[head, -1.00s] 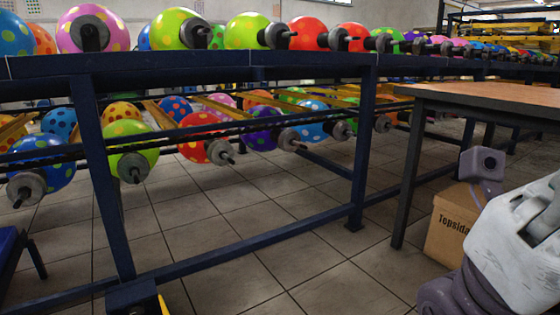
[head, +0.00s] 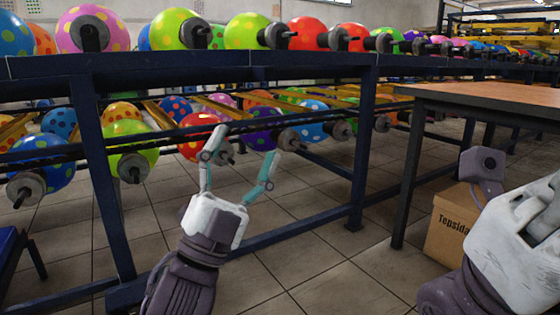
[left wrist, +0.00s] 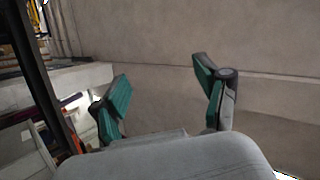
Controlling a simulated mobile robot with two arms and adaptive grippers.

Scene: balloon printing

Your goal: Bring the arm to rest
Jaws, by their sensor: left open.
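My left gripper (head: 241,150) is raised in the lower middle of the head view, in front of the balloon rack. Its two fingers are spread apart with nothing between them. In the left wrist view the same gripper (left wrist: 162,92) shows its teal finger pads apart and empty, with a plain wall or floor surface beyond. At the right edge of the head view a white and purple part of my right arm shows, but its fingers cannot be seen.
A dark blue metal rack (head: 240,66) carries rows of spotted balloons, among them a red balloon (head: 200,137). A wooden-topped table (head: 500,97) stands at the right, with a cardboard box (head: 449,226) under it. Tiled floor (head: 305,262) lies open in front of the rack.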

